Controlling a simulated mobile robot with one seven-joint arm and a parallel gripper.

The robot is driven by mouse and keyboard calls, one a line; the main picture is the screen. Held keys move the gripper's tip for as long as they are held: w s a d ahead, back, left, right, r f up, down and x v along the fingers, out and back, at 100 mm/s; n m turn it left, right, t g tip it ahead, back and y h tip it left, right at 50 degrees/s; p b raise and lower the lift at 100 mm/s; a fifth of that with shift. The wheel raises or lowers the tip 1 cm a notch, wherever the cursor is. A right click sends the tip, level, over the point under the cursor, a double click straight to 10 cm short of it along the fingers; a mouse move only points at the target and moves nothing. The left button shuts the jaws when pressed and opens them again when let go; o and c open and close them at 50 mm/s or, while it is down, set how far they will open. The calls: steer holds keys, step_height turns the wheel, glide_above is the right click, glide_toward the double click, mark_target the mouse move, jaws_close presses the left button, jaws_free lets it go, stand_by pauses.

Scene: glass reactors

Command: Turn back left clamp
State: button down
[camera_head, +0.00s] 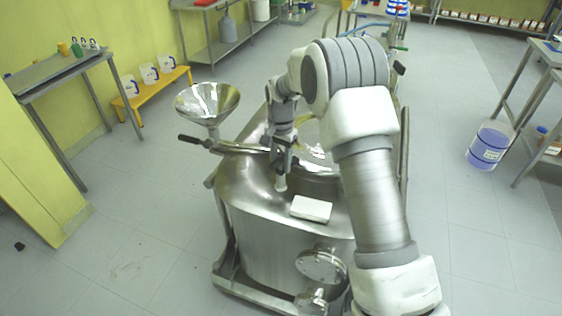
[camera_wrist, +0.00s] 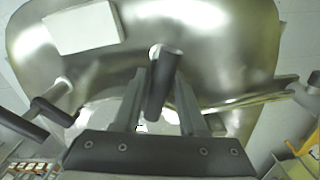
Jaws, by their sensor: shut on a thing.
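The steel reactor vessel (camera_head: 270,215) stands in the middle of the head view, with its round lid (camera_head: 318,160) on top, partly hidden by my arm. My gripper (camera_head: 281,160) points down over the lid's left edge. In the wrist view my gripper (camera_wrist: 160,88) has its two fingers on either side of a dark clamp handle (camera_wrist: 165,72) and is shut on it. The handle stands up tilted between the fingers. Another dark clamp handle (camera_wrist: 52,111) shows at the left of the wrist view, apart from my gripper.
A steel funnel (camera_head: 208,103) stands at the vessel's left, above a bar with a black handle (camera_head: 190,140). A white block (camera_head: 311,208) lies on the vessel's front top and also shows in the wrist view (camera_wrist: 82,27).

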mark_target(281, 157)
steer(key=c, duration=0.8)
jaws_free()
step_height(281, 157, up, 18)
steer(key=shift+f, duration=0.25)
